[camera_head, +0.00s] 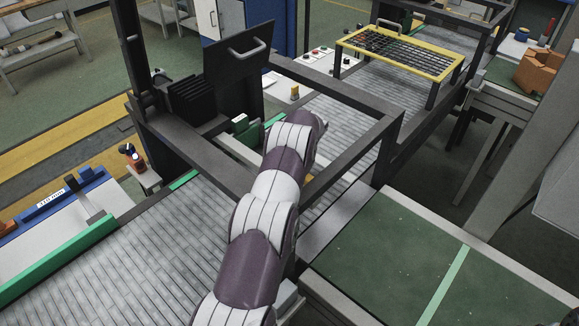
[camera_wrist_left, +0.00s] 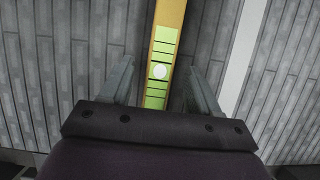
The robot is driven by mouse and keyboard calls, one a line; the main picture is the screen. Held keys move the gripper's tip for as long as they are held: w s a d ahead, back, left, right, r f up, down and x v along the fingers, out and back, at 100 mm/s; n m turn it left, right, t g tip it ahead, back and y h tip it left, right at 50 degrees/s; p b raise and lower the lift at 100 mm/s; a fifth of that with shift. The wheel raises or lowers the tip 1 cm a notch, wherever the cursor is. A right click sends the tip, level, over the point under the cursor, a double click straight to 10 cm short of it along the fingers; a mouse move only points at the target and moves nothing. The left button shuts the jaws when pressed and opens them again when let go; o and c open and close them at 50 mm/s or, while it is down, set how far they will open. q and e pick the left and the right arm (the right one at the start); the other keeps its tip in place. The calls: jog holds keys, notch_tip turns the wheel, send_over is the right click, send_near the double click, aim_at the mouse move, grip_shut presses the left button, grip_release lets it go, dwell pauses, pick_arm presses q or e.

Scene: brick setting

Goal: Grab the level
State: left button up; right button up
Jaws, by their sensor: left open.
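The level (camera_wrist_left: 164,45) is a long orange-yellow bar with a green marked face and a round white spot. In the left wrist view it runs from the top edge down between the fingers of my left gripper (camera_wrist_left: 161,82). The gripper is open, with a finger on each side of the level and a visible gap to both. The lower end of the level is hidden behind the gripper body. In the head view my left arm covers this spot, so neither the level nor the left gripper can be made out. My right gripper is not in view.
A grey slatted conveyor (camera_head: 130,262) lies under my left arm. A dark metal frame (camera_head: 345,150) surrounds the arm's far end, with a black panel (camera_head: 238,58) at its left. A yellow-edged rack (camera_head: 405,52) stands farther back.

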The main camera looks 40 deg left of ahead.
pick_arm(q)
jog(key=shift+x, duration=1.25)
jog(key=shift+r, duration=0.15)
grip_shut()
